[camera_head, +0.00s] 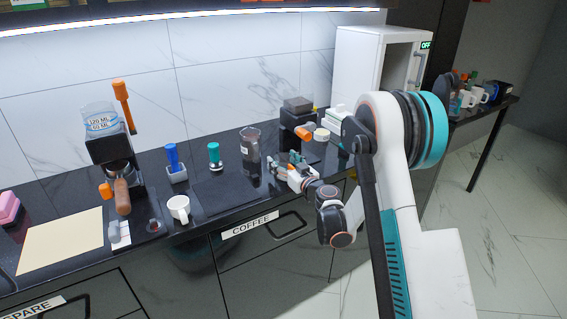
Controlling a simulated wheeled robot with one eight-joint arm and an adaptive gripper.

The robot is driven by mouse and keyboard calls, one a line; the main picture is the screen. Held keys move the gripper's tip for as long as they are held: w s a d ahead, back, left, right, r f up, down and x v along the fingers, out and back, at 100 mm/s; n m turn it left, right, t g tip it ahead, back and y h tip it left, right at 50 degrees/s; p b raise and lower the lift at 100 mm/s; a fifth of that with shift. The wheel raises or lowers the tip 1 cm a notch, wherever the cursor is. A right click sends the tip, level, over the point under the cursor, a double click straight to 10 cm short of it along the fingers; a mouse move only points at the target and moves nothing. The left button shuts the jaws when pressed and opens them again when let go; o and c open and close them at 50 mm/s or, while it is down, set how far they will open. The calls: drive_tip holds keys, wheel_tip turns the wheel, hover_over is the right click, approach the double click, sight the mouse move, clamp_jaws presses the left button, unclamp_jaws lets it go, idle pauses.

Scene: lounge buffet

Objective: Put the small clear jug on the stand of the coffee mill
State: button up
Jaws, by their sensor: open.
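A clear, grey-tinted jug (250,145) with a small pale label stands upright on the dark counter, right of the middle. A dark machine with a dark block on top and an orange part, which looks like the coffee mill (297,119), stands behind and to the right of it. My gripper (277,166) is open and low over the counter, in front of and right of the jug. It looks empty and apart from the jug, though the exact gap is hard to judge.
A lever machine (110,148) with a clear marked container on top stands at left. A white mug (179,208), a blue-handled tool (173,160), a teal-handled tamper (214,156) and a dark mat (225,192) lie between. A white cabinet (370,70) stands at back right.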

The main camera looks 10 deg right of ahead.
drive_tip(key=shift+r, duration=0.1)
drive_tip(key=shift+r, duration=0.1)
drive_tip(key=v, duration=1.2)
drive_tip(key=s+a+r+g, duration=0.6)
drive_tip(key=s+a+r, duration=0.35)
drive_tip(key=s, duration=0.35)
drive_tip(key=s+d+m+g+h, duration=0.1)
drive_tip(key=s+d+g+h, duration=0.1)
drive_tip(key=s, duration=0.9)
drive_tip(key=s+d+f+m+g+h, duration=0.1)
drive_tip(key=s+d+m+g+h, duration=0.1)
drive_tip(key=s, duration=0.9)
drive_tip(key=shift+s+d+h+b, duration=0.35)
drive_tip(key=shift+s+d+h, duration=0.05)
drive_tip(key=shift+d+h, duration=0.45)
